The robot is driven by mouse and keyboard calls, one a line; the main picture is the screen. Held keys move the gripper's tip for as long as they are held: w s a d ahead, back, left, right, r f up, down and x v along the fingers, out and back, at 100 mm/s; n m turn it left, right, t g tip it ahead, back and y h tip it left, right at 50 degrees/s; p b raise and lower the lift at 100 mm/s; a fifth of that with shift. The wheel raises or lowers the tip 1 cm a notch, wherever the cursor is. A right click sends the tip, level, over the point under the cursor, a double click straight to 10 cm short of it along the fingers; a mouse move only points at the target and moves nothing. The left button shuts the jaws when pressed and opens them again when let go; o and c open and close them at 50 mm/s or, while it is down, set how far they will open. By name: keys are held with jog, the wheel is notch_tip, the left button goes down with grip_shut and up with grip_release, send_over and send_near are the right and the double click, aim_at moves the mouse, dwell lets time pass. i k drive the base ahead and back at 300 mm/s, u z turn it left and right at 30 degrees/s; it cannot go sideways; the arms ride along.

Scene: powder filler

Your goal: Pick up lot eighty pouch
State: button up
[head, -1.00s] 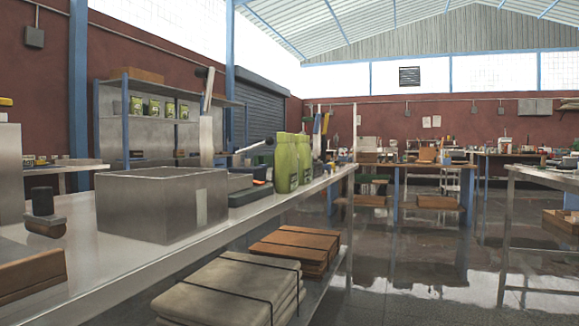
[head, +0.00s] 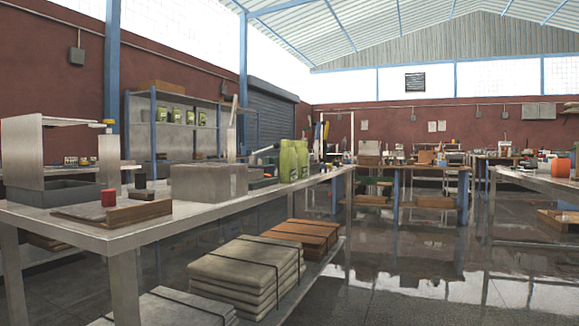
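Two green pouches (head: 289,160) stand upright side by side on the long metal bench (head: 120,232), behind a grey box. More green pouches (head: 177,116) stand in a row on the upper shelf of a rack at the back left. All their labels are too small to read, so I cannot tell which is lot eighty. My gripper is not in view.
On the bench are the grey metal box (head: 208,183), a wooden board (head: 138,211), a red cup (head: 108,197) and a metal frame machine (head: 22,158). Strapped stacks (head: 245,270) lie on the lower shelf. Open floor (head: 400,270) lies to the right.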

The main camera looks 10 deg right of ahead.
aim_at(287, 158)
jog(key=z, duration=0.7)
jog(key=i, duration=0.5)
jog(key=z, duration=0.65)
jog(key=i, duration=0.85)
jog(key=u, duration=0.6)
jog(key=i, duration=0.8)
jog(key=u, duration=0.9)
